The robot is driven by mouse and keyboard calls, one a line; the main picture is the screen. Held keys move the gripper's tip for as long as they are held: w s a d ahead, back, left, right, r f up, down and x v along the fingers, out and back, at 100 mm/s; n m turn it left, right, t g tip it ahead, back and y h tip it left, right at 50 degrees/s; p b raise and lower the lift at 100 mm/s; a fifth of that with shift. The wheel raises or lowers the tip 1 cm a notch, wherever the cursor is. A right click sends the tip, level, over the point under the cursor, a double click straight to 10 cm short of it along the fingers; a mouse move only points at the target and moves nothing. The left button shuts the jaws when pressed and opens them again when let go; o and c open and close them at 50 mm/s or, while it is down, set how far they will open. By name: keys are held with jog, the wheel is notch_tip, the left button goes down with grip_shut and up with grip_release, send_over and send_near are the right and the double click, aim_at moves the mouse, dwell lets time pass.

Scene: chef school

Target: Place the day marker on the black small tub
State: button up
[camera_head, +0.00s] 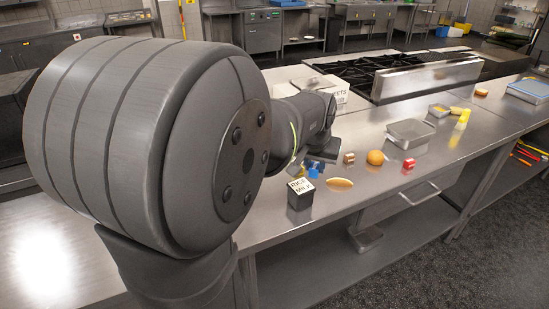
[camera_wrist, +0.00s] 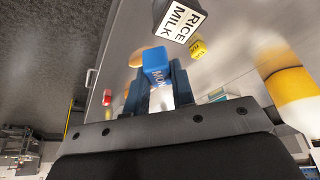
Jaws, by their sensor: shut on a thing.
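The day marker is a small blue block (camera_wrist: 156,64) with white lettering, partly readable as "MON". My gripper (camera_wrist: 158,78) is shut on it, one finger on each side. In the head view the blue marker (camera_head: 313,171) shows just below my gripper (camera_head: 317,160), above the counter. The black small tub (camera_head: 300,200) stands upright on the counter near its front edge, with a white "RICE MILK" label. In the wrist view the tub (camera_wrist: 182,22) is at the top, beyond the marker and slightly right, apart from it.
A yellow lettered block (camera_wrist: 196,47) lies near the tub. A golden oval (camera_head: 339,184) is right of the tub. Farther right are a small roll (camera_head: 349,157), an orange ball (camera_head: 376,157), a red item (camera_head: 408,163) and a metal pan (camera_head: 411,136). A stove (camera_head: 365,73) stands behind.

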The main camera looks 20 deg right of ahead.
aim_at(302, 183)
jog(key=w+f, duration=0.1)
jog(key=w, duration=0.1)
jog(key=w+a+f, duration=0.1)
jog(key=w, duration=0.1)
jog(key=shift+a+f, duration=0.1)
jog(key=shift+f, duration=0.2)
jog(key=shift+s+f, duration=0.1)
jog(key=shift+f, duration=1.8)
jog(key=shift+f, duration=0.15)
jog(key=o, duration=1)
jog(key=v, duration=1.2)
jog(key=shift+r, duration=0.2)
